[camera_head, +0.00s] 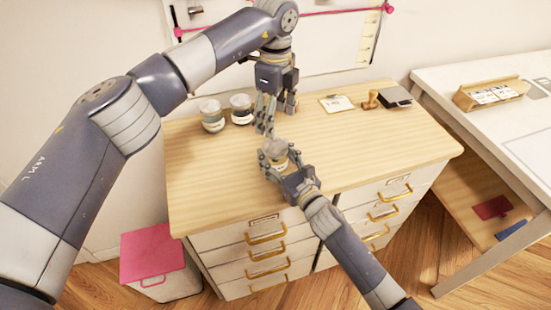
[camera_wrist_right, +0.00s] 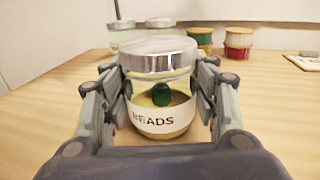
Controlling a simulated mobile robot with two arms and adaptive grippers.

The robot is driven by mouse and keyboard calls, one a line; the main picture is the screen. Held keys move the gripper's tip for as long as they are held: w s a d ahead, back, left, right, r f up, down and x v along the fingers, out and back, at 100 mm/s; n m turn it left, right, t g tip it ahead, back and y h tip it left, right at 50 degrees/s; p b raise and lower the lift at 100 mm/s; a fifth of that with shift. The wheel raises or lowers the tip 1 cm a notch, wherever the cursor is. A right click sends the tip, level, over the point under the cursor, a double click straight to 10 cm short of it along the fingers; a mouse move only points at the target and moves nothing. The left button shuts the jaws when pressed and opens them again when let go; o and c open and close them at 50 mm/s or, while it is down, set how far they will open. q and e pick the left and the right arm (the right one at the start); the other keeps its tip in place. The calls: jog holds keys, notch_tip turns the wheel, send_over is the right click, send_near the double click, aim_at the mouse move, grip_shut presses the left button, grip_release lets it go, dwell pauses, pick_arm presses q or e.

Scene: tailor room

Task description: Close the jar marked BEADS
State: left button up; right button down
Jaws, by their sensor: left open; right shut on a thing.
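The jar marked BEADS (camera_wrist_right: 164,98) is clear glass with a cream label and green and yellowish contents. It stands upright between my right gripper's fingers, and it also shows on the wooden top in the head view (camera_head: 277,150). A silver lid (camera_wrist_right: 158,55) sits level on its mouth; I cannot tell whether it is fully tight. My right gripper (camera_head: 279,163) is shut on the jar from the front. My left gripper (camera_head: 277,115) is open and empty, pointing down, above and just behind the jar. It is not in the right wrist view.
Two similar jars (camera_head: 212,115) (camera_head: 241,109) stand at the back left of the drawer cabinet's wooden top (camera_head: 200,165). Red and green containers (camera_wrist_right: 238,43) show behind in the wrist view. A card (camera_head: 337,103), a wooden stamp (camera_head: 371,101) and a dark pad (camera_head: 395,97) lie at back right.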

aim_at(276, 144)
pick_arm(q)
jog(key=shift+n, duration=0.3)
jog(key=shift+f, duration=0.1)
jog(key=shift+f, duration=3.9)
jog(key=shift+c, duration=0.6)
